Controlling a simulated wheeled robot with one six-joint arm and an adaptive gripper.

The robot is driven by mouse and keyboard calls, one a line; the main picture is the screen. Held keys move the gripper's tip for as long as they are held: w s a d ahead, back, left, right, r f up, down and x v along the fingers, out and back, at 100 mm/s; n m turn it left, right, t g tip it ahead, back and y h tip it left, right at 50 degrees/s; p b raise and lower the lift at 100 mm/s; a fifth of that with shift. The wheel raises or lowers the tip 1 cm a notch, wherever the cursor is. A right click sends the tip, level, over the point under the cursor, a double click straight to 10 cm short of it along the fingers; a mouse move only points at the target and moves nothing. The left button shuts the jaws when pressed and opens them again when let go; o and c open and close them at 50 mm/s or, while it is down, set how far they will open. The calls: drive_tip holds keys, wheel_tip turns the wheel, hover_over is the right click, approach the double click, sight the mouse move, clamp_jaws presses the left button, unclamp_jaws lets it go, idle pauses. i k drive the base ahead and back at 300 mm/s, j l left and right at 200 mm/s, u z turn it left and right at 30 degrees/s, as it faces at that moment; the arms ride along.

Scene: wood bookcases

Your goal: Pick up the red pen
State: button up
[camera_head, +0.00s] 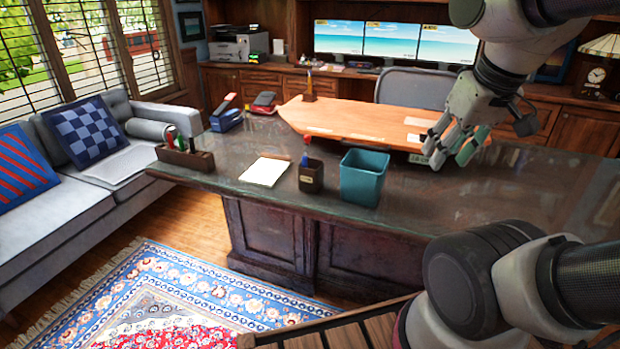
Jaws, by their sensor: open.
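My gripper (452,152) hangs at the right over the dark desk (410,206), fingers pointing down and apart. It is open, and I see nothing held between the fingers. A small brown pen cup (311,178) stands on the desk to the left of my gripper, beyond a teal bin. A dark wooden organizer (196,161) at the desk's left end holds upright items, one red (171,131) and one green. I cannot tell for certain which is the red pen.
The teal bin (362,178) stands between the pen cup and my gripper. A white notepad (266,171) lies left of the cup. The desk's front right is clear. Monitors stand beyond.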

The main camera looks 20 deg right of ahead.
sight(172, 146)
drive_tip(key=i+j+u, duration=0.3)
drive_tip(key=i+j, duration=1.15)
drive_tip(key=i, duration=0.15)
drive_tip(key=i+l+z, duration=0.1)
drive_tip(key=z, duration=0.9)
drive_tip(key=j, duration=3.1)
